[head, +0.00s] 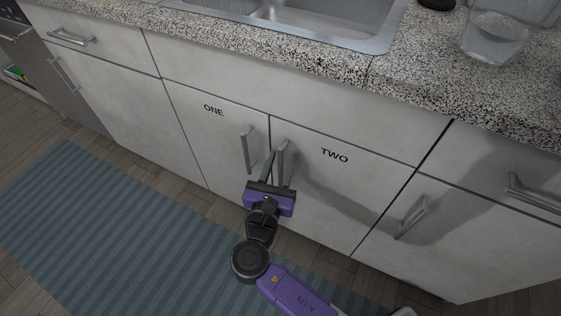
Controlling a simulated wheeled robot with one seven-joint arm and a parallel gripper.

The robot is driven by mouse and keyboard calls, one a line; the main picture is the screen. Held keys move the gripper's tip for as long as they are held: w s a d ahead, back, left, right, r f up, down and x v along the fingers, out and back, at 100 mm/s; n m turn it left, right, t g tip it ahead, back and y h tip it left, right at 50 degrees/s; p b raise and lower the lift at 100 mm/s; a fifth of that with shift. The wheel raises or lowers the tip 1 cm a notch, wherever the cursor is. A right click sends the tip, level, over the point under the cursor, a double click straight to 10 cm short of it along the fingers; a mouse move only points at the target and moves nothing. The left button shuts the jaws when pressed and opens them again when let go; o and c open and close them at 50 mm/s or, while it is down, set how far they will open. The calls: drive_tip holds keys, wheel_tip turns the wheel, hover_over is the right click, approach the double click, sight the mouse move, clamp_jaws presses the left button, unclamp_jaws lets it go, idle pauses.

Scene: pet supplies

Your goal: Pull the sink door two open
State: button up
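Sink door two (335,190), marked TWO, is a pale grey cabinet door below the sink and sits flush with the cabinet front. Its upright metal handle (282,154) is at the door's upper left edge. My gripper (279,165) is in front of this handle, with its fingers pointing at the door. The fingers stand apart, one on each side of the handle as seen here. I cannot tell whether they touch it. The purple gripper body hides the handle's lower end.
Door ONE (209,145) is shut, with its handle (248,149) close to the left of my gripper. The speckled counter (320,52) with the sink (300,18) overhangs above. A clear container (492,40) stands on it. A blue striped rug (95,230) covers the floor at left.

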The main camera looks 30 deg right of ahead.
drive_tip(key=shift+c, duration=0.4)
clamp_jaws()
idle(0.9)
